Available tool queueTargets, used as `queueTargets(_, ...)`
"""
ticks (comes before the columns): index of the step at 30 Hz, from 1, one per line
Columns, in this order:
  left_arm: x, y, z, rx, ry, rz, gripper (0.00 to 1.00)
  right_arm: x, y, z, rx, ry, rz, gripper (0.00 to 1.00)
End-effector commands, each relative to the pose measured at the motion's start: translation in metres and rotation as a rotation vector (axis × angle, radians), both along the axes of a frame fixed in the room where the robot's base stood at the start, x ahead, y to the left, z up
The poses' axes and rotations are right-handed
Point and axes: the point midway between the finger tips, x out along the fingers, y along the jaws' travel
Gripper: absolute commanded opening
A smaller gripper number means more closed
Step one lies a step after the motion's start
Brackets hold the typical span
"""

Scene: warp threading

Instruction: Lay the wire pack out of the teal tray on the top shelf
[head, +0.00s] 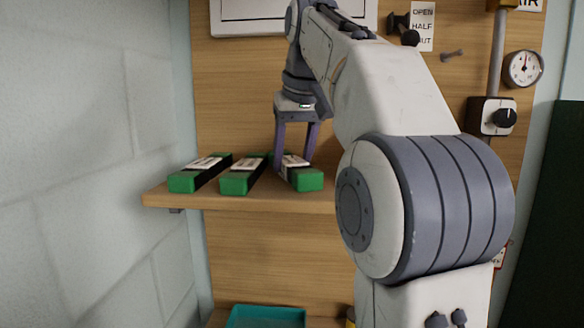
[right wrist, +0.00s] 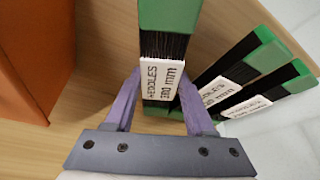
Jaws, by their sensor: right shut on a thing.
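A green and black wire pack (head: 306,182) with a white label is at the right of three such packs on the wooden top shelf (head: 250,203). My right gripper (head: 294,168) points down with its fingers on both sides of this pack and is shut on it. The held pack (right wrist: 170,14) also shows between the fingers in the right wrist view; it appears to lie flat on the shelf. The teal tray (head: 265,309) is low at the bottom edge of the head view, and most of it is cut off. My left gripper is not in view.
Two more packs, a left one (head: 186,182) and a middle one (head: 235,183), lie beside the held pack. An orange-brown block (right wrist: 38,55) stands on the opposite side in the right wrist view. A gauge (head: 523,69) and knob (head: 504,118) are on the right of the wall.

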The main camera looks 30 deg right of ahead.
Motion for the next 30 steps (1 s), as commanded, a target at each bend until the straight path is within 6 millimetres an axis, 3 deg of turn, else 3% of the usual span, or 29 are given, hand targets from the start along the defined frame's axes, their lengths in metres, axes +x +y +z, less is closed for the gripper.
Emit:
queueTargets(13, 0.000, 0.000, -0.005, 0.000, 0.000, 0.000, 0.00, 0.000, -0.001, -0.008, -0.002, -0.004, -0.001, 0.00)
queueTargets(14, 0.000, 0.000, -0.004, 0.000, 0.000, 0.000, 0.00, 0.000, -0.001, -0.008, 0.000, -0.001, -0.001, 0.62)
queueTargets(15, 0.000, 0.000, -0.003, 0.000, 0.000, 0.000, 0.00, 0.000, 0.000, -0.007, 0.000, -0.001, -0.001, 0.77)
queueTargets(16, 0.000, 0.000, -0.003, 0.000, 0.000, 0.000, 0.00, 0.000, 0.000, -0.007, 0.000, -0.001, -0.001, 0.84)
queueTargets(25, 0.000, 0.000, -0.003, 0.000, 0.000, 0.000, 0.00, 0.000, 0.000, -0.006, 0.000, -0.001, 0.000, 0.84)
queueTargets(30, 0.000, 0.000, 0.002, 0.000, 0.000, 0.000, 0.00, -0.003, 0.000, 0.007, -0.001, -0.004, -0.001, 0.84)
